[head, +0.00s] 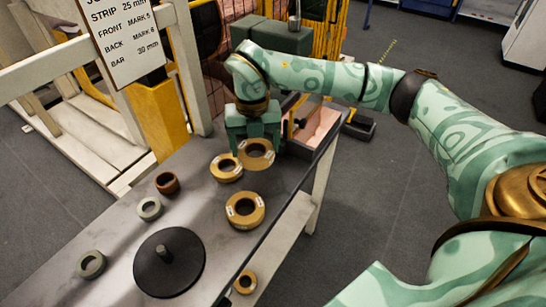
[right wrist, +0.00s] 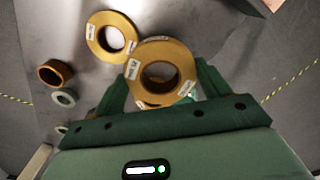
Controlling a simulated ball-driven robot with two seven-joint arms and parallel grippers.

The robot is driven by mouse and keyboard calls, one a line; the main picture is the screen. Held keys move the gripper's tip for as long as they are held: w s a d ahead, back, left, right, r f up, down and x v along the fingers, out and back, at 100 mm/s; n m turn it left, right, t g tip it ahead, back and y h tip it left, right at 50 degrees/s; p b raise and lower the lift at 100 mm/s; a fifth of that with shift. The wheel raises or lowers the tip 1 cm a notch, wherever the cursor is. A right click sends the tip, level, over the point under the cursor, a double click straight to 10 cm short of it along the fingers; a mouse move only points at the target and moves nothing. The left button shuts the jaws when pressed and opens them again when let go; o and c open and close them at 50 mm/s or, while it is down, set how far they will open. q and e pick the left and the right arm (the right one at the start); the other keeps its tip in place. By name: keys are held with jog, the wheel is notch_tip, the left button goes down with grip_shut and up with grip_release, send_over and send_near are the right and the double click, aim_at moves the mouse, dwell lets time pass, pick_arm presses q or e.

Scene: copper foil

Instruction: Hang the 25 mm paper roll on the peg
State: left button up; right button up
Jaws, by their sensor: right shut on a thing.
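My right gripper (head: 250,150) is shut on a tan paper roll (head: 256,154) with white labels, at the table's far end. In the right wrist view the roll (right wrist: 184,66) shows between the two fingers (right wrist: 160,95), its hole facing the camera. I cannot read its width. Two more tan rolls lie flat on the table, one close to the gripper (head: 217,173) and one nearer (head: 236,218). A black disc (head: 150,280) with a short upright post (head: 165,253) stands at the near end. I cannot tell whether this post is the peg. My left gripper is out of view.
A brown ring (head: 167,183) and two grey rings (head: 149,208) (head: 91,264) lie along the table's left side. A copper-lined tray (head: 322,130) is right of the gripper. A small tan roll (head: 245,283) is below the table edge. A sign (head: 122,40) hangs upper left.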

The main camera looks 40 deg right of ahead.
pick_arm(q)
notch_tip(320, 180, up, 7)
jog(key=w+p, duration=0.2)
jog(key=p, duration=0.4)
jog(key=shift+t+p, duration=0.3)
jog(key=shift+p, duration=0.05)
pick_arm(e)
jog(key=w+a+r, duration=0.6)
jog(key=a+r, duration=0.1)
jog(key=r, duration=0.5)
jog(key=shift+a, duration=0.4)
